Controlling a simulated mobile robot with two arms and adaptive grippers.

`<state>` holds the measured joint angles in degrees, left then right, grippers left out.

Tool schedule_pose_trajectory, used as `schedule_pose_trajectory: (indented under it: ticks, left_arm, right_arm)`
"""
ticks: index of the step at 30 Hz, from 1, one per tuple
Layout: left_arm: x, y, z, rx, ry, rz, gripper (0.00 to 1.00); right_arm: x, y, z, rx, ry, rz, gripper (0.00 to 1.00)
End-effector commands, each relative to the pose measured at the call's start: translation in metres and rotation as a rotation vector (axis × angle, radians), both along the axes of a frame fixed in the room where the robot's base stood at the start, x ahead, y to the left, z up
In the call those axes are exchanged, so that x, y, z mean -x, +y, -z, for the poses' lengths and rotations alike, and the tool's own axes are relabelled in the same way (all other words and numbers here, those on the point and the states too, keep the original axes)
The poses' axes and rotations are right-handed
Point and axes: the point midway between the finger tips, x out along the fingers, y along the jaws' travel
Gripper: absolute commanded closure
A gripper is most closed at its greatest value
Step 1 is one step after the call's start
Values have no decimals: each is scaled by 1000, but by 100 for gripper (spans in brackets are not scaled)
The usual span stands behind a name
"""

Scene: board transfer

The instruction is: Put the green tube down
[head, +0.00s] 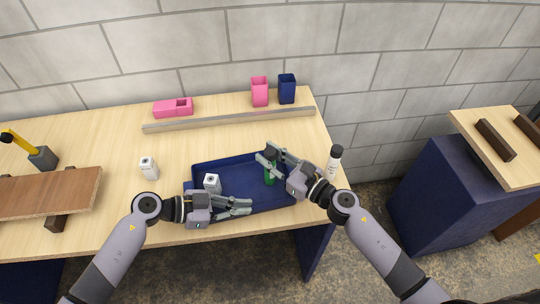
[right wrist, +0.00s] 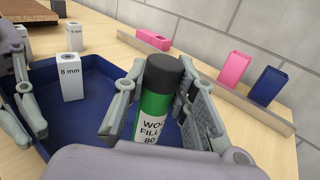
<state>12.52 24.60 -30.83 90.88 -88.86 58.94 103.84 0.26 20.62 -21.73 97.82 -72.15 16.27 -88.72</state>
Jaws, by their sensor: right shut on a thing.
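The green tube (right wrist: 152,105) with a black cap stands upright between the fingers of my right gripper (right wrist: 150,112). In the head view the tube (head: 270,176) shows over the right part of the blue tray (head: 227,158), and my right gripper (head: 268,165) is shut on it. The tube's lower end is hidden, so I cannot tell whether it touches the tray floor. My left gripper (head: 248,206) is over the tray's front edge, its fingers apart with nothing between them.
A white block marked 8 mm (right wrist: 71,78) stands in the tray's left part. Another white block (head: 148,167) is left of the tray. A white bottle with a black cap (head: 333,162) stands right of my right gripper. A ledge (head: 230,120) runs behind, with pink and blue holders beyond.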

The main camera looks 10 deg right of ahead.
Motion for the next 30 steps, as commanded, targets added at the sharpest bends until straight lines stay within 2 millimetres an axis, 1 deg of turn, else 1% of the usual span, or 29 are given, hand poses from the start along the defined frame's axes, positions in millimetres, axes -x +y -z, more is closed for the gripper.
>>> schedule_pose_trajectory:
  ticks: [6,10,11,19,27,30]
  left_arm:
    - [0,0,0,0,1,-2,100]
    - [0,0,0,0,1,-2,100]
    - [0,0,0,0,1,-2,100]
    - [0,0,0,0,1,-1,100]
    - [0,0,0,0,1,-1,100]
    - [0,0,0,0,1,-1,100]
  right_arm:
    - [0,0,0,0,0,-1,100]
    - [0,0,4,-2,3,-1,100]
    - [0,0,4,0,1,-1,73]
    - [0,0,3,1,1,-1,55]
    - [0,0,3,1,1,-1,55]
    - [0,0,-1,2,-2,-1,55]
